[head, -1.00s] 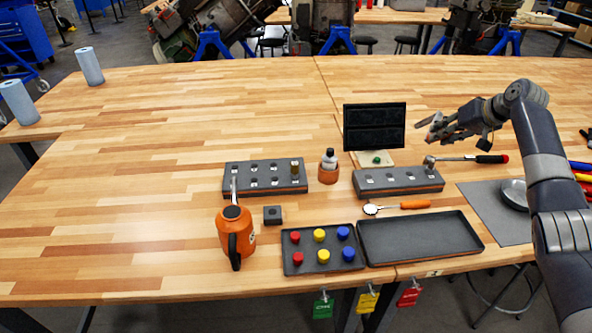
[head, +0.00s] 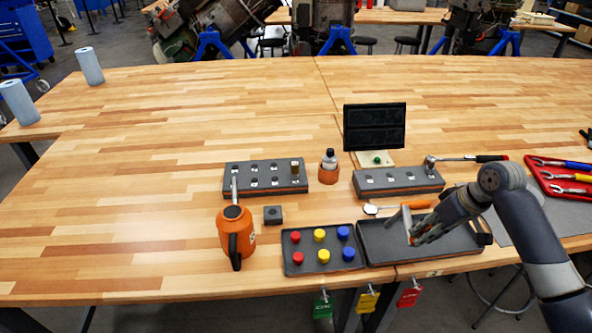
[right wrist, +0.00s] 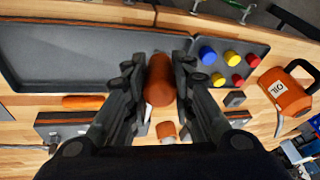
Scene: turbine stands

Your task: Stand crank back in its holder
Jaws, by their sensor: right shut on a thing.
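My right gripper (head: 418,230) is above the empty grey tray, shut on the crank (head: 406,222). In the right wrist view the crank's brown rounded grip (right wrist: 160,82) sits between the two fingers (right wrist: 160,75). The rest of the crank is mostly hidden by the fingers. I cannot tell which thing is its holder. A small dark square block (head: 272,215) stands apart, left of the gripper, beside the orange oil can (head: 236,232). My left gripper is not in view.
The grey tray (head: 375,258) lies under the gripper, beside a tray of coloured caps (head: 312,268).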

